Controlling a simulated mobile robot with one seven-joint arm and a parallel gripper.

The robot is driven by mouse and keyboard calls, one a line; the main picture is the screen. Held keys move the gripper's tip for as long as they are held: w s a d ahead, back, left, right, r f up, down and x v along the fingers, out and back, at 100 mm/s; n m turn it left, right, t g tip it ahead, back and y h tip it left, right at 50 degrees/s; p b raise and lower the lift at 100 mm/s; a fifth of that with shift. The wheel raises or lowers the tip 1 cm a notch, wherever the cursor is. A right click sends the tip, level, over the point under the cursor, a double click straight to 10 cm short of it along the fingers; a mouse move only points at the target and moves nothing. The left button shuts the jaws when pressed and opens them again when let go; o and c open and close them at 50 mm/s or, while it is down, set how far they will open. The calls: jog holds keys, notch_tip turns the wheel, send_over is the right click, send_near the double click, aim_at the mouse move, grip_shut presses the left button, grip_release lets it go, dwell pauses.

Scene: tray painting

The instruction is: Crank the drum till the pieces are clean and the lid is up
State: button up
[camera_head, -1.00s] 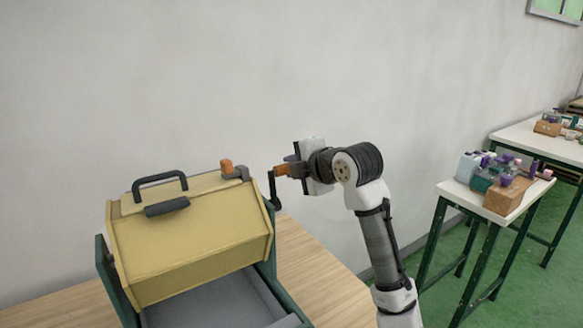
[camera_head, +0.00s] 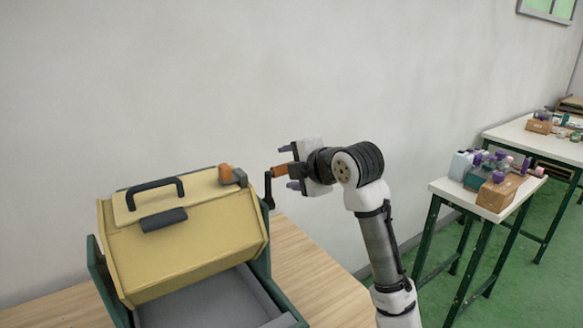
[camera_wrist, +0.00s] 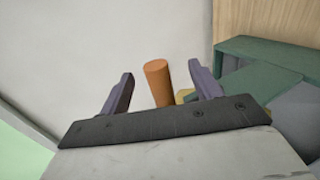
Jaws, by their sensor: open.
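The yellow drum (camera_head: 190,245) sits in a green frame on the wooden table. Its lid (camera_head: 150,192), with a dark handle, faces up and looks closed. An orange latch knob (camera_head: 225,173) stands at the lid's right end. The crank (camera_head: 268,190) is on the drum's right side, its arm pointing up and its orange grip (camera_head: 280,171) at the top. My gripper (camera_head: 287,167) is open, with its fingers on either side of the grip. In the wrist view the orange grip (camera_wrist: 158,82) stands between the two spread fingers (camera_wrist: 160,88), apart from both. The pieces are hidden.
A grey tray (camera_head: 205,303) lies under the drum inside the green frame (camera_head: 262,275). Bare wooden tabletop (camera_head: 310,270) lies to the right. A white side table (camera_head: 488,190) with bottles and a wooden box stands further right. The wall is close behind.

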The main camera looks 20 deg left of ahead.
jog(key=v, duration=0.8)
jog(key=shift+p, duration=0.45)
